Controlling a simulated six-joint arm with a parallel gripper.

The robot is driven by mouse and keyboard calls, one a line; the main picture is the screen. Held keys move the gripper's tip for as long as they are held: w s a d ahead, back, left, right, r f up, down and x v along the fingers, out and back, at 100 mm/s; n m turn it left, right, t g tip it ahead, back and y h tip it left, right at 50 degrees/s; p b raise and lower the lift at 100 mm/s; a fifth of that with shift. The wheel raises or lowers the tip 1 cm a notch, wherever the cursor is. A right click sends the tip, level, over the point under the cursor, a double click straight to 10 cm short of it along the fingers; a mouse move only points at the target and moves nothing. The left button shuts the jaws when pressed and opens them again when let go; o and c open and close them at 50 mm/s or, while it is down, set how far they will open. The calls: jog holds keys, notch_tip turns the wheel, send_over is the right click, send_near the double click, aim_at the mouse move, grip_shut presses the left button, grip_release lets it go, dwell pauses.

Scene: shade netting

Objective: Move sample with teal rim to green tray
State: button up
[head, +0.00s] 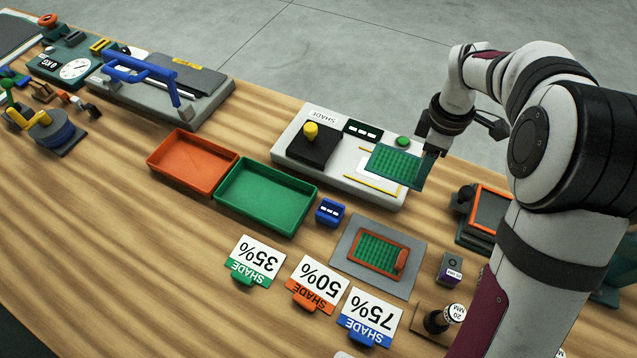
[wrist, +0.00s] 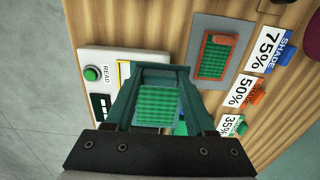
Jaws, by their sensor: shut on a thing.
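The sample with the teal rim (head: 396,166) is a green mesh panel. My gripper (head: 430,157) is shut on its edge and holds it over the right part of the white shade meter (head: 302,168). In the wrist view the sample (wrist: 158,104) lies between the two fingers of my gripper (wrist: 160,85). Its height above the meter is hard to tell. The green tray (head: 265,198) is empty and stands to the left of the sample, on the near side of the meter.
An empty orange tray (head: 193,163) adjoins the green tray. A sample with an orange rim (head: 376,250) lies on a grey mat (head: 347,270). A small blue block (head: 330,212) stands right of the green tray. Shade cards (head: 318,284) lie in front. A black block with a yellow knob (head: 312,146) stands on the meter.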

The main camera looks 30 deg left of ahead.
jog(key=s+a+f, duration=0.1)
jog(key=s+a, duration=0.3)
jog(key=a, duration=0.3)
jog(key=s+a+f, duration=0.1)
jog(key=s+a, duration=0.3)
jog(key=a, duration=0.4)
send_over(284, 206)
notch_tip(284, 206, down, 7)
jog(key=shift+f, duration=0.2)
notch_tip(284, 206, down, 3)
jog(key=shift+f, duration=0.45)
jog(key=o, duration=1.3)
jog(key=shift+f, duration=0.15)
